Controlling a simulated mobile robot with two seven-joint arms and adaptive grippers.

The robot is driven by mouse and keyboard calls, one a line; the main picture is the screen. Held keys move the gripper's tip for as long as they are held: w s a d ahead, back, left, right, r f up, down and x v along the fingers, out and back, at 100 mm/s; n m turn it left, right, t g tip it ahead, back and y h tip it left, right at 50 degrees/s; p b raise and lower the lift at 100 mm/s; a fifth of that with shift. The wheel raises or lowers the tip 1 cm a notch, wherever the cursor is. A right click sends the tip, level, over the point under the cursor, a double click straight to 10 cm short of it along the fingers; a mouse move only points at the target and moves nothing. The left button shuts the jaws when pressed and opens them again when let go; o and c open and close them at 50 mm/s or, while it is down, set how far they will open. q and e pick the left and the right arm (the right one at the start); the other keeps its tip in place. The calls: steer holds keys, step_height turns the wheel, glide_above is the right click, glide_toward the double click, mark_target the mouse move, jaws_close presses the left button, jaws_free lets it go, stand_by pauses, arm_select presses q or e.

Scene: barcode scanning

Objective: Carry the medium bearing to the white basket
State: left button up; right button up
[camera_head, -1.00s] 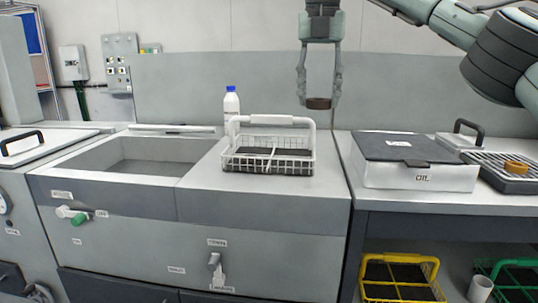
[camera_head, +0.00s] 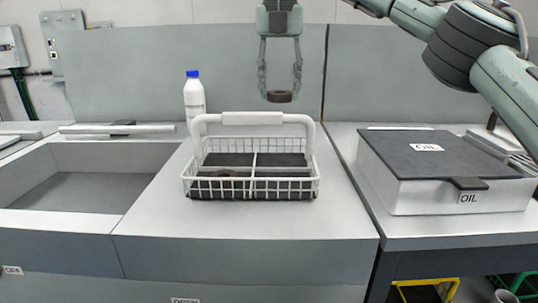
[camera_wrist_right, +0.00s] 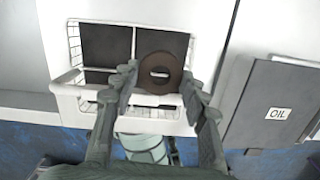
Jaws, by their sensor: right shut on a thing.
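The medium bearing is a dark brown ring (camera_head: 280,97), held between the fingertips of my right gripper (camera_head: 280,90). In the right wrist view the ring (camera_wrist_right: 172,62) shows its round hole, with the fingers (camera_wrist_right: 158,82) on either side. The white basket (camera_head: 252,118) is a wire basket with a tall handle and dark-floored compartments, standing on the grey worktop. The gripper and bearing hang above the basket's right part in the head view, apart from it. A low brownish shape shows in its front left compartment, too unclear to name. My left gripper is not in view.
A white bottle with a blue cap (camera_head: 194,98) stands behind the basket at left. An open sink (camera_head: 75,190) lies to the left. A white box with a dark lid marked OIL (camera_head: 425,155) stands at right. Yellow and green baskets are below.

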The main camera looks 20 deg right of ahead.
glide_above(279, 161)
steer(key=f, duration=0.8)
steer(key=shift+s+f, duration=0.2)
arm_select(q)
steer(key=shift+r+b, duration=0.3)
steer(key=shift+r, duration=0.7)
arm_select(e)
steer(key=shift+a+f, duration=0.1)
steer(key=shift+f, duration=2.65)
steer(key=shift+f, duration=0.15)
steer(key=o, duration=1.2)
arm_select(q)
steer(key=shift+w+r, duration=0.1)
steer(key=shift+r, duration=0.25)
